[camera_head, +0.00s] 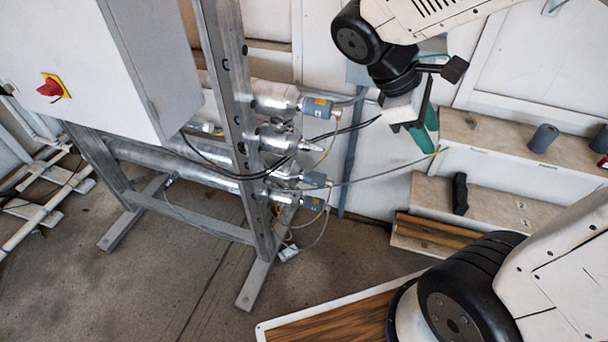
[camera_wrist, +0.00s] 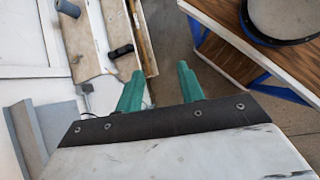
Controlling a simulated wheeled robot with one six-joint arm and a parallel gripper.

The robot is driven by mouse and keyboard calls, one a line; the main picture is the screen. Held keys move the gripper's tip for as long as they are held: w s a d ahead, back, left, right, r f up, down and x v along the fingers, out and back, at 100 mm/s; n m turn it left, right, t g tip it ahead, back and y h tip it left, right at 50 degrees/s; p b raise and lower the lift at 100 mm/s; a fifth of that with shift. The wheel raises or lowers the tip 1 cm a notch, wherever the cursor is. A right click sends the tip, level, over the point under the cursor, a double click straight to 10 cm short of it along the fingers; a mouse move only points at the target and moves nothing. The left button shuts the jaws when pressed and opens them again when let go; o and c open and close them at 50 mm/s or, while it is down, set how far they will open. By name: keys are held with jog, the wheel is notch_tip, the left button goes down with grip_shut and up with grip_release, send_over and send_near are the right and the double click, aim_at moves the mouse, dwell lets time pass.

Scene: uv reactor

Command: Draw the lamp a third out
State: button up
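In the head view the steel reactor tubes (camera_head: 272,98) lie in a stack through a grey metal frame. The upper tube and two lower ones end in grey connectors (camera_head: 318,107) with cables. The second tube ends in a bare, narrow fitting (camera_head: 301,145) without such a connector; any lamp inside it is hidden. A thin cable (camera_head: 385,174) runs right from the tubes to an orange-tipped end near the shelf. My gripper (camera_head: 427,138) is right of the tube ends, apart from them. In the wrist view its green fingers (camera_wrist: 160,72) are spread with nothing between them.
A white cabinet (camera_head: 105,55) with a red switch stands left. A stepped shelf (camera_head: 490,132) at right holds a grey cylinder (camera_head: 543,138) and a black object (camera_head: 460,193). Brown rods (camera_head: 430,230) lie low there. Loose cables hang by the tube ends. Concrete floor is open in front.

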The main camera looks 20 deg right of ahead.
jog(key=w+a+f+n+t+h, duration=0.25)
jog(key=w+f+n+h, duration=0.3)
jog(key=w+n, duration=0.4)
jog(key=w+a+f+n+t+h, duration=0.1)
jog(key=w+f+n+t+h, duration=0.3)
jog(key=w+f+n, duration=0.45)
jog(key=n+t+y, duration=0.6)
jog(key=n+t, duration=0.5)
jog(key=n, duration=0.9)
send_near(317, 148)
jog(key=shift+f+x, duration=0.15)
jog(key=shift+x, duration=2.5)
jog(key=shift+f+x, duration=0.2)
jog(key=shift+x, duration=2.45)
jog(key=shift+w+a, duration=0.1)
jog(key=shift+c, duration=0.4)
